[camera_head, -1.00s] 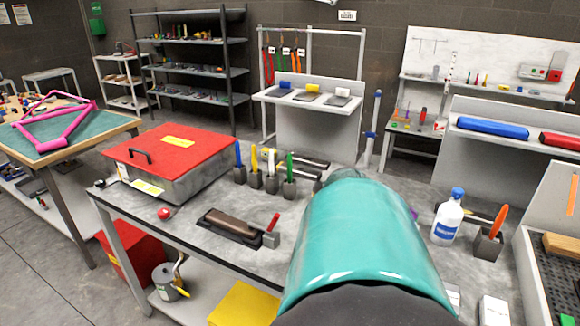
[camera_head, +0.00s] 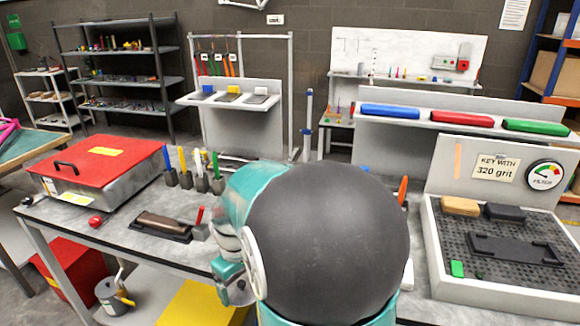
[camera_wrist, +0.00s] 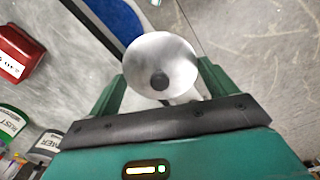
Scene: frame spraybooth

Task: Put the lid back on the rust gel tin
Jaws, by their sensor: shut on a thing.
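My gripper (camera_wrist: 162,88) is shut on a pale metallic round lid (camera_wrist: 160,62) with a dark knob at its centre, seen between the fingers in the wrist view. In the head view my gripper (camera_head: 232,282) shows low beside my large dark arm joint, and the lid is mostly hidden there. A green-and-white tin marked RUST (camera_wrist: 12,124) is cut off at the left edge of the wrist view, to the lower left of my gripper and apart from it. Its top cannot be made out clearly.
A grey-labelled tin (camera_wrist: 45,144) stands next to the rust tin, with a red container (camera_wrist: 18,52) above them in the wrist view. A red-lidded metal box (camera_head: 90,165) and several upright tools stand on the bench. A perforated tray (camera_head: 490,275) is at right. My arm hides the bench middle.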

